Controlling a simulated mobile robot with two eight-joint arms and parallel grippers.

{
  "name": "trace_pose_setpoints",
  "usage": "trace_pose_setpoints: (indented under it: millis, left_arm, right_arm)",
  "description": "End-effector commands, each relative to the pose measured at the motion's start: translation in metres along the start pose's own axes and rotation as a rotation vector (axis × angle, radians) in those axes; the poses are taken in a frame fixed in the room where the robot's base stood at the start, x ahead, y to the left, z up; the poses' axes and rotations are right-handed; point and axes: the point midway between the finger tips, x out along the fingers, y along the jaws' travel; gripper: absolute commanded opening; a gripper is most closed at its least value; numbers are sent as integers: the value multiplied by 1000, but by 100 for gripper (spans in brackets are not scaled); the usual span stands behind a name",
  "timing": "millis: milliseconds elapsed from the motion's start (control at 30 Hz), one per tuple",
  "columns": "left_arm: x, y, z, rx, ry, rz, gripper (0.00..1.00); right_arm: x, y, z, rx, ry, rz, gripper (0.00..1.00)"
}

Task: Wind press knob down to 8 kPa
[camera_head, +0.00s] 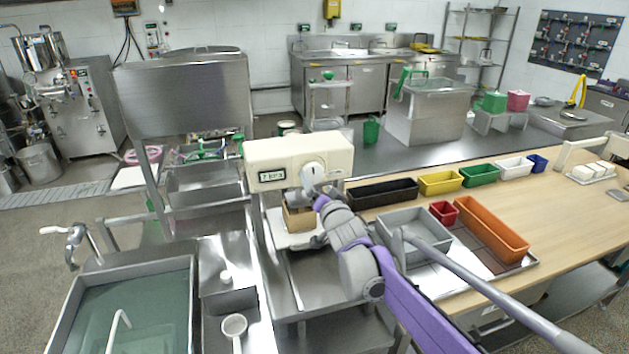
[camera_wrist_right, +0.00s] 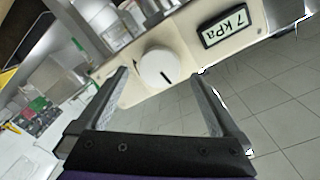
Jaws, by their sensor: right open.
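The cream press head (camera_head: 298,160) stands on the steel bench in the middle of the head view. Its small display (camera_head: 272,175) reads about 7 kPa; in the right wrist view the display (camera_wrist_right: 224,28) shows 7 kPa, turned over. The round white press knob (camera_head: 314,172) is on its front, and the knob (camera_wrist_right: 160,68) with a dark line mark shows in the wrist view. My right gripper (camera_wrist_right: 160,76) is open, with a finger on each side of the knob in the picture. I cannot tell whether they touch it. My left gripper is not in view.
Below the press head is a brown box (camera_head: 299,216). A grey tray (camera_head: 410,236), a red bin (camera_head: 443,212) and an orange bin (camera_head: 491,228) stand right of my arm. Several small bins line the table's back. A water-filled sink (camera_head: 135,305) is at front left.

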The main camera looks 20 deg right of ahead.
Motion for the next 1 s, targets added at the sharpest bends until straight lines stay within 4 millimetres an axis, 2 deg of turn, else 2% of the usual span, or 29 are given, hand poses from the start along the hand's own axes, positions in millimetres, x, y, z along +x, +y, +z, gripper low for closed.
trace_pose_setpoints:
  millis: [33,200,400,1000]
  left_arm:
    - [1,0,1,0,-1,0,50]
    - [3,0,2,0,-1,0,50]
    - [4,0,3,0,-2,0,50]
    - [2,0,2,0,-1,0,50]
  right_arm:
    - [-12,0,0,0,0,0,100]
    - [-43,1,0,0,0,1,100]
    - [-65,0,0,0,0,0,100]
    - [-75,2,0,-11,-8,18,100]
